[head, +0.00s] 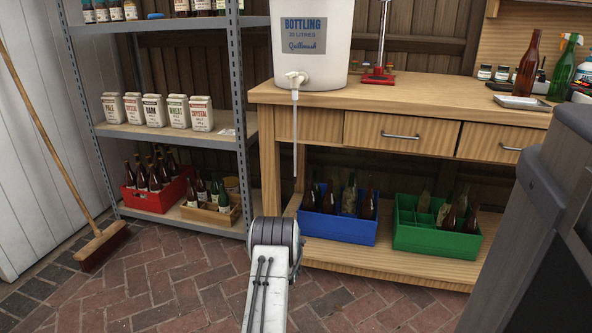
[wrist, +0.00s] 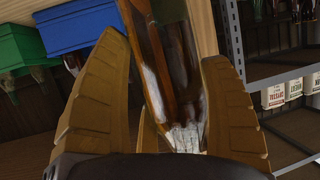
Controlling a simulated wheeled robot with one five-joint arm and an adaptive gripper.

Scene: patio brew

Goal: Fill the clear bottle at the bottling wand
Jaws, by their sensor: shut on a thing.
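A clear glass bottle (wrist: 172,80) shows close up in the wrist view, between the two tan ribbed fingers of my gripper (wrist: 172,45). My gripper is shut on it. The bottle's mouth is out of view, and dark and brown tones show through its glass. In the head view the bottling wand (head: 295,140) hangs straight down from the tap (head: 295,78) of the white bottling bucket (head: 318,60). My arm stands in front of and below the wand there, and it hides the gripper and the bottle. I cannot see the wand in the wrist view.
The bucket stands on a wooden bench (head: 390,104). A blue crate (head: 336,229) and a green crate (head: 436,240) with bottles sit on its lower shelf. Grey shelving (head: 243,110) is at the left, a broom (head: 55,150) beyond it. The brick floor in front is clear.

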